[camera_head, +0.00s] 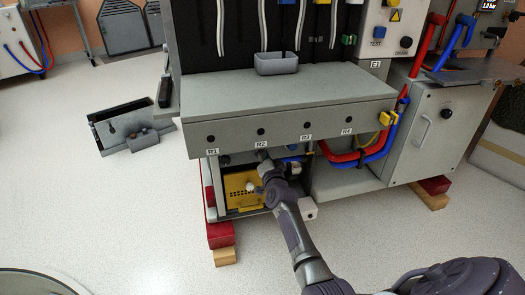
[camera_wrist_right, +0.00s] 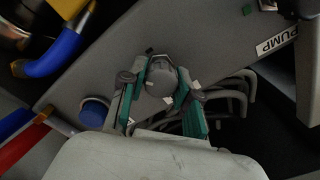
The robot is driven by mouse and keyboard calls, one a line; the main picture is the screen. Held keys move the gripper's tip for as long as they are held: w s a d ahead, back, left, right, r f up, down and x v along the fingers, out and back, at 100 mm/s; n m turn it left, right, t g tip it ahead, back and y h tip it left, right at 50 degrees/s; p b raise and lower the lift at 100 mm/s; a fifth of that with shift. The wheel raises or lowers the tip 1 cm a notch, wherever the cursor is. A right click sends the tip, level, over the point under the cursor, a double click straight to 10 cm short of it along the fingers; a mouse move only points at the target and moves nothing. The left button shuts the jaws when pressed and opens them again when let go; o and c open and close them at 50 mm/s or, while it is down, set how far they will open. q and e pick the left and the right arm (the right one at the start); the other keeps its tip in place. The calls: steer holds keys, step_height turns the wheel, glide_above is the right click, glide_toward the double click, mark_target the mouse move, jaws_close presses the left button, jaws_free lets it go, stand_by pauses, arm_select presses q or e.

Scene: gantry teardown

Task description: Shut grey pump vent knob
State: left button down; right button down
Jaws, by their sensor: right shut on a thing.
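The grey pump vent knob (camera_wrist_right: 160,78) is a round grey knob on a grey panel, seen in the right wrist view. My right gripper (camera_wrist_right: 161,72) has its two green-padded fingers on either side of the knob, shut on it. In the head view my right gripper (camera_head: 262,156) reaches in under the front edge of the grey bench, and the knob is hidden there. A "PUMP" label (camera_wrist_right: 276,42) is on the panel to the right. My left gripper is not in view.
A blue round cap (camera_wrist_right: 94,111) sits left of the fingers, and grey hoses (camera_wrist_right: 235,95) curve close on the right. The grey bench (camera_head: 290,92) overhangs my right arm. A yellow perforated panel (camera_head: 243,189) is beside it. Floor to the left is mostly free.

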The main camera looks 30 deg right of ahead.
steer(key=m, duration=0.3)
steer(key=shift+d+f+m, duration=0.1)
steer(key=shift+m, duration=2.1)
steer(key=c, duration=0.8)
jaws_free()
steer(key=shift+s, duration=0.15)
steer(key=v, duration=1.2)
